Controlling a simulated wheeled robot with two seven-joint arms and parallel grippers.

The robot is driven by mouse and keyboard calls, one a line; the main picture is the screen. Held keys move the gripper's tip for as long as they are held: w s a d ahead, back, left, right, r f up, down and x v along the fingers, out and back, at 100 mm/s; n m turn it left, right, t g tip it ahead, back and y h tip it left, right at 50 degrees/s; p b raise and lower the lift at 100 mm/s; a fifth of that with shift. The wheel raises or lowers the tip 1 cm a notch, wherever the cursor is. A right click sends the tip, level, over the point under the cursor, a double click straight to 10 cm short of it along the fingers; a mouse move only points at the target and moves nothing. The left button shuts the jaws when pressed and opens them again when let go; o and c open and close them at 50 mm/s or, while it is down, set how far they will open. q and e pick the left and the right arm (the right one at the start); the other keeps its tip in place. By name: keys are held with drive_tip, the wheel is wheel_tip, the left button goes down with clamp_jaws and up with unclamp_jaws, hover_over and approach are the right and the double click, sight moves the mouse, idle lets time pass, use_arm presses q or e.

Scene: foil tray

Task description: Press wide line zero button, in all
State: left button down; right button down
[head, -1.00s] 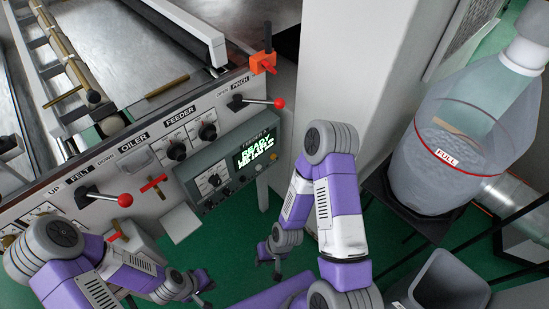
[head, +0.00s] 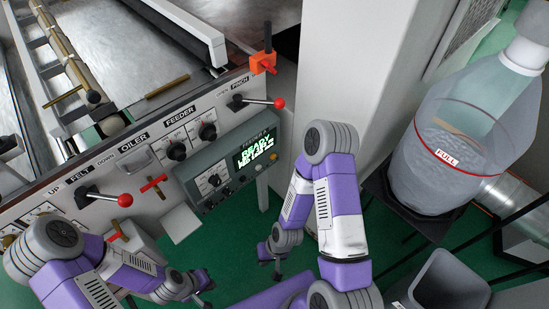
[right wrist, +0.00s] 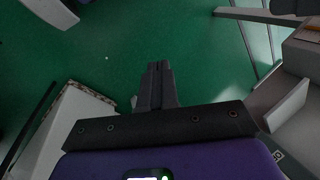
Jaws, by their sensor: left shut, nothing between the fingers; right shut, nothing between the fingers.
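A grey control box (head: 206,186) hangs on the front of the machine, with a lit screen (head: 255,149) showing green and white text that starts with READY. Knobs and small buttons (head: 228,190) sit on its face; their labels are too small to read, so I cannot tell which is the wide line zero button. My left gripper (head: 208,303) is low in the head view, below the box and apart from it. My right gripper (head: 277,274) is below and right of the box, over the green floor. In the right wrist view its fingers (right wrist: 159,68) are shut and empty.
Red-knobbed levers (head: 280,103) and (head: 125,200) stick out from the machine's panel (head: 130,160). An orange block (head: 262,62) is at its corner. A pale column (head: 340,70) stands right of the box. A large clear bottle (head: 440,150) marked FULL and a grey bin (head: 440,285) are at right.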

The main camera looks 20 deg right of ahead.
idle(0.8)
drive_tip(key=m+t+h+b, duration=0.65)
drive_tip(key=m+t, duration=0.85)
drive_tip(key=m, duration=0.7)
approach(273, 156)
wheel_tip(273, 156, down, 6)
drive_tip(key=s+a, duration=0.2)
drive_tip(key=s+d+r+m+t+h, duration=0.1)
drive_tip(key=d+r+m+h, duration=0.1)
drive_tip(key=d+m+h, duration=0.4)
drive_tip(key=shift+d+r+m, duration=0.35)
drive_tip(key=shift+d+m, duration=0.2)
drive_tip(key=shift+m, duration=0.05)
drive_tip(key=shift+h, duration=0.25)
drive_tip(key=w+a+b, duration=0.2)
drive_tip(key=w+b, duration=0.1)
drive_tip(key=w, duration=0.5)
drive_tip(key=shift+a, duration=0.35)
